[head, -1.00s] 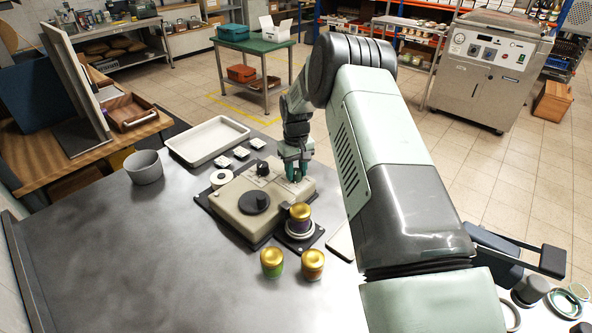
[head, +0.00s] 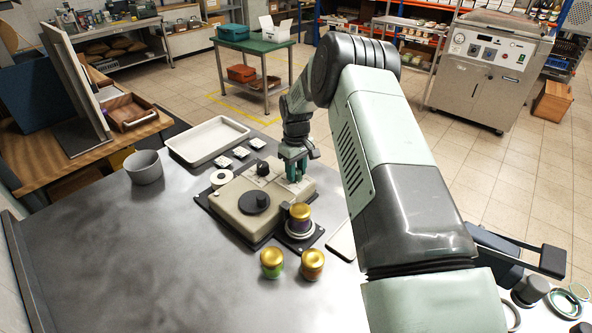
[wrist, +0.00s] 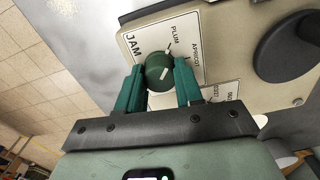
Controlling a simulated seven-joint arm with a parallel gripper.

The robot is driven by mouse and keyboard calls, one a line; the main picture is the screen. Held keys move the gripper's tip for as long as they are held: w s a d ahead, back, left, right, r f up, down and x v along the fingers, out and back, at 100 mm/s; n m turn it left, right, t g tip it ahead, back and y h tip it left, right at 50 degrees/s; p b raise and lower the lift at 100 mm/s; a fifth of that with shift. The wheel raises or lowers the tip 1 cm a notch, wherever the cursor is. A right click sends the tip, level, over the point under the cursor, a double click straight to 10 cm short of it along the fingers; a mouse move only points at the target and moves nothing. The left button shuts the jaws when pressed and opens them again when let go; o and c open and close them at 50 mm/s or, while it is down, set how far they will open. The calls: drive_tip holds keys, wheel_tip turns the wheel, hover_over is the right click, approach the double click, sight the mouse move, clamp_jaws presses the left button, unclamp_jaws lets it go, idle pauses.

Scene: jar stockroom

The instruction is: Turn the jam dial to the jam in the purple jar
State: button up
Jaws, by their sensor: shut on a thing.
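The jam dial (wrist: 157,72) is a round dark green knob with a pale mark, on a white plate (wrist: 133,39) printed JAM, PLUM and APRICOT. A third label is partly hidden. My gripper (wrist: 158,82) is shut on the dial, one teal finger on each side. I cannot tell exactly which word the dial points to. In the head view my gripper (head: 293,172) is at the right end of the beige machine (head: 232,222) and hides the dial. The purple jar (head: 300,225), with a gold lid, stands upright on a round seat at the machine's front right corner.
A green jar (head: 271,270) and an orange jar (head: 312,271) stand on the table in front. A white tray (head: 207,141) and grey pot (head: 144,168) stand behind left. The front left table is clear.

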drive_tip(key=o, duration=1)
drive_tip(key=shift+o, duration=0.2)
wheel_tip(320, 180, up, 11)
drive_tip(key=s+d+r+m+t, duration=0.1)
drive_tip(key=s+r+m, duration=0.1)
drive_tip(key=s+r, duration=0.8)
drive_tip(key=s+d+r+m+t, duration=0.15)
drive_tip(key=s+r, duration=0.45)
drive_tip(key=r, duration=0.7)
drive_tip(key=s+d+r+m+t, duration=0.1)
drive_tip(key=s+m, duration=0.1)
drive_tip(key=s, duration=1)
drive_tip(key=s+d+r+m+t, duration=0.1)
drive_tip(key=s+d+m+t, duration=0.1)
drive_tip(key=s, duration=1.1)
drive_tip(key=shift+d, duration=0.3)
